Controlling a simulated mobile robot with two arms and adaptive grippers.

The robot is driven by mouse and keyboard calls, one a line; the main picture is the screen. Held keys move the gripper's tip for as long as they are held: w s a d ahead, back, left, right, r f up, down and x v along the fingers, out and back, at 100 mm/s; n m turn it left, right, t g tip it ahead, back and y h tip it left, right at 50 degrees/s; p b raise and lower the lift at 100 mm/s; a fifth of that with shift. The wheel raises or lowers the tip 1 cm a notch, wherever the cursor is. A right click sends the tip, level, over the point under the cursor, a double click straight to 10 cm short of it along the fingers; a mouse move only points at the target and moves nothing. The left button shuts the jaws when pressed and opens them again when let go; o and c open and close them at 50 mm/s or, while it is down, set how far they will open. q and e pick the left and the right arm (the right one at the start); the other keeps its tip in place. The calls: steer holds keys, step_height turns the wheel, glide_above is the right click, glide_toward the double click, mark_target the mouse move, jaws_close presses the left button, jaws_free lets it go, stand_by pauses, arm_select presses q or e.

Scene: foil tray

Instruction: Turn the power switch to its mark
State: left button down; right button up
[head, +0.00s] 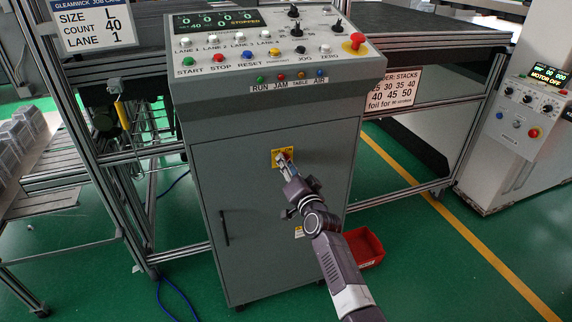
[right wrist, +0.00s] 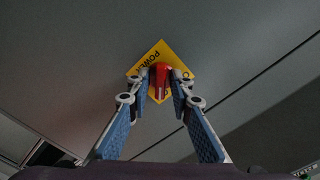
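The power switch is a red handle (right wrist: 161,70) on a yellow plate (right wrist: 151,57) lettered POWER, with an O mark at the plate's right corner in the right wrist view. In the head view, the plate (head: 276,157) is on the front of the grey cabinet, below the sloped panel. My right gripper (right wrist: 164,80) has its fingertips on both sides of the red handle and looks shut on it. In the head view, the right gripper (head: 284,162) covers most of the switch, and other marks on the plate are hidden. My left gripper is not in view.
The grey cabinet (head: 240,200) carries a control panel with buttons, knobs and a red mushroom button (head: 354,42). A red bin (head: 366,248) sits on the green floor at its right. A frame with a job card (head: 87,20) stands left. A second machine (head: 520,130) stands right.

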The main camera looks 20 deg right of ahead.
steer(key=shift+o, duration=0.3)
steer(key=s, duration=1.2)
steer(key=shift+d, duration=0.2)
steer(key=s+a+f+n+g, duration=0.1)
steer(key=s+f+g, duration=0.1)
steer(key=f, duration=0.8)
steer(key=s+a+f+n+g, duration=0.2)
steer(key=f, duration=0.8)
steer(key=s+a+f+n+g, duration=0.1)
steer(key=s+f+g, duration=0.2)
steer(key=s+f, duration=0.65)
steer(key=s+f+n+g, duration=0.2)
steer(key=s+f, duration=0.4)
steer(key=f, duration=0.6)
steer(key=s+d+f+n+g, duration=0.1)
steer(key=s+f, duration=0.5)
steer(key=s, duration=0.6)
steer(key=s+d+f+n+g, duration=0.2)
steer(key=s+f+g, duration=0.2)
steer(key=s, duration=0.9)
steer(key=s+d+f+n+g, duration=0.1)
steer(key=s+f+n+g, duration=0.1)
steer(key=s+f, duration=0.6)
steer(key=s+g, duration=0.1)
steer(key=s, duration=0.4)
steer(key=shift+s+d+f+h, duration=0.15)
steer(key=shift+s+d+h, duration=0.05)
steer(key=shift+s+h, duration=0.1)
steer(key=shift+w, duration=0.1)
